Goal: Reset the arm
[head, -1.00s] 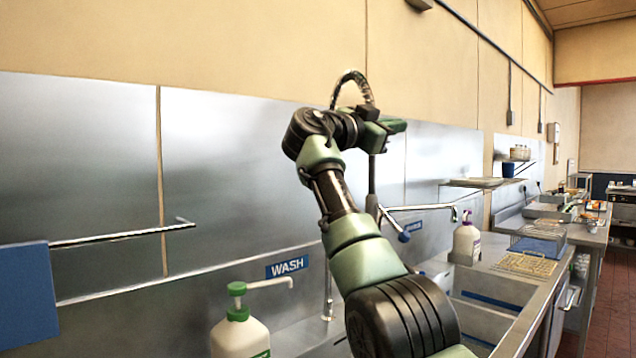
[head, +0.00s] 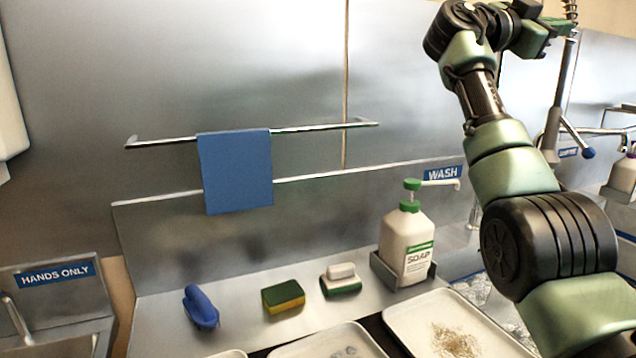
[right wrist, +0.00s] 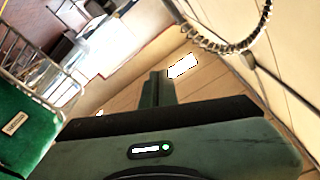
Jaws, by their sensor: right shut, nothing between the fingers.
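My right arm rises on the right side of the head view, raised in front of the steel wall panel. Its gripper (head: 548,32) is at the top right, held high near the spring hose of the tap (head: 556,130). In the right wrist view the gripper's fingers (right wrist: 156,88) are together with nothing between them. My left arm and gripper are not in view.
A blue cloth (head: 236,172) hangs on a rail. Trays (head: 420,312) lie at the front.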

